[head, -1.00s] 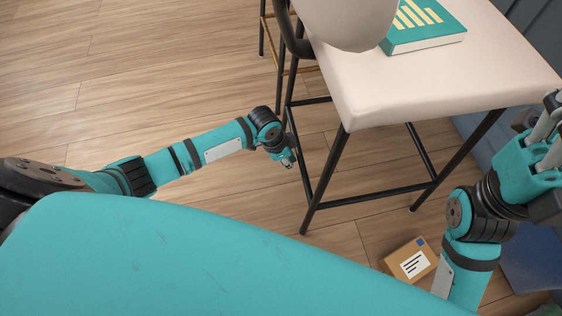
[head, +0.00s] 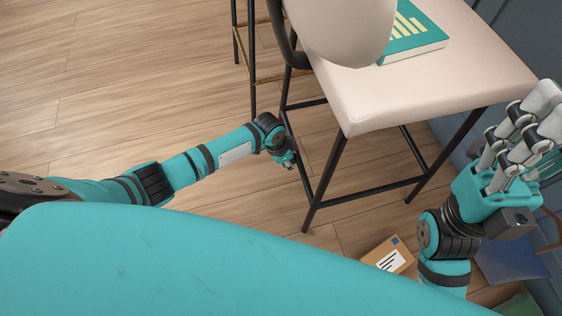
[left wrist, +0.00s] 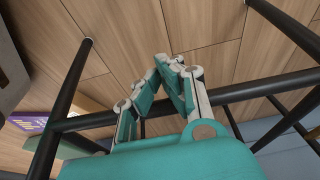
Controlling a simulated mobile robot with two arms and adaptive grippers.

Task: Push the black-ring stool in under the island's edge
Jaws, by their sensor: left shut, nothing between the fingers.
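The black-ring stool (head: 400,88) has a pale cream seat and backrest, black legs and a black foot rail (head: 368,194). It stands upright, and a teal book (head: 412,38) lies on its seat. My left gripper (head: 290,163) is low beside the stool's near left leg and rail. In the left wrist view my left gripper (left wrist: 168,60) is shut and empty, its fingers in front of the black rail (left wrist: 238,91). Whether they touch it I cannot tell. My right gripper (head: 535,115) is raised at the right, clear of the stool; its jaw state is unclear. I cannot make out the island's edge.
A cardboard box (head: 388,257) with a white label lies on the floor near my right arm. Behind stands another stool with a brass rail (head: 268,77). A dark blue-grey panelled face (head: 505,40) runs along the right. The wooden floor on the left is clear.

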